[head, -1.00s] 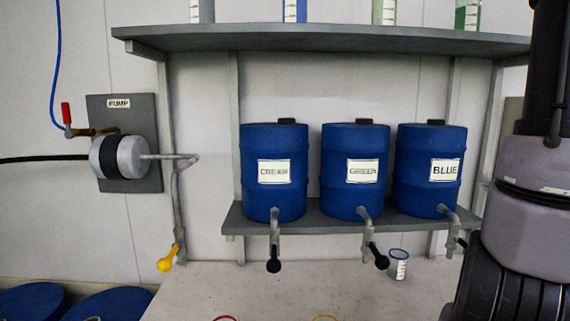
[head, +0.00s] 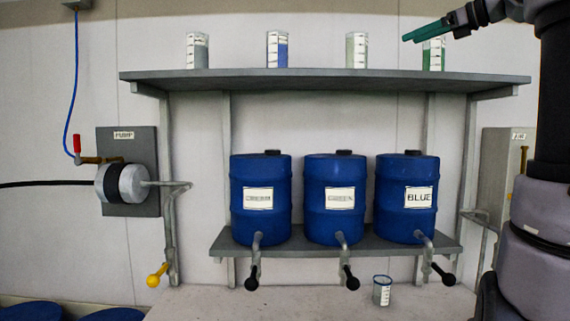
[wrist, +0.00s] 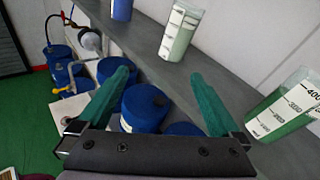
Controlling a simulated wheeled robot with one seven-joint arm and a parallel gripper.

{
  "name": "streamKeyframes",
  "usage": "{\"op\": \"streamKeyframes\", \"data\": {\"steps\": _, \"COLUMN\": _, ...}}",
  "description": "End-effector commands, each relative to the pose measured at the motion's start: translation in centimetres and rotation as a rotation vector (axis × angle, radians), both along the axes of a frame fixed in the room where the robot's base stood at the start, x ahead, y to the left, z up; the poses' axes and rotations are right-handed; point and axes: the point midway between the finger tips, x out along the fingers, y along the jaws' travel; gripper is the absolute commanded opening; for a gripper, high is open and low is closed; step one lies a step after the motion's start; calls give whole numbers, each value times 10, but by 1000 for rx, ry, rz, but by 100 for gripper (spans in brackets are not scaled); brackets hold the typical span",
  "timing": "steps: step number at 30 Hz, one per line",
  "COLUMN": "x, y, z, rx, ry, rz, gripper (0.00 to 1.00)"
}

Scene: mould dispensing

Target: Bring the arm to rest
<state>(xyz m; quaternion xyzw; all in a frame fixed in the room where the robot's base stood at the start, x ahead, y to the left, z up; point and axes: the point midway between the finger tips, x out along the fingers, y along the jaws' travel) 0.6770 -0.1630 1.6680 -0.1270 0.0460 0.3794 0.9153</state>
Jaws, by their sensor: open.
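My gripper (head: 425,32) is at the upper right of the head view, its green fingers pointing left in front of the right end of the upper shelf. In the wrist view, my gripper (wrist: 160,85) has its two green fingers spread wide apart with nothing between them. My arm (head: 556,110) stands at the right edge of the head view. A measuring beaker with dark green contents (head: 433,56) is on the shelf just behind and below the fingers. That beaker also shows right of the fingers in the wrist view (wrist: 280,115).
The upper shelf (head: 325,76) also carries grey, blue and pale green beakers. Three blue barrels with taps stand on the lower shelf (head: 385,242). A small cup (head: 382,291) stands on the counter (head: 300,302) below. A pump (head: 122,183) is on the left wall.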

Motion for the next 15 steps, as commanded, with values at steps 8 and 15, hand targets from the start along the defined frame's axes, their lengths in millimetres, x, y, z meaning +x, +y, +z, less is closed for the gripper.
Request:
{"op": "streamKeyframes", "data": {"steps": 8, "x": -33, "y": 58, "z": -79, "rx": -385, "ry": -44, "rz": 82, "gripper": 100}}
{"op": "streamKeyframes", "data": {"steps": 15, "x": -116, "y": 109, "z": -209, "rx": -1046, "ry": -218, "rz": 373, "gripper": 100}}
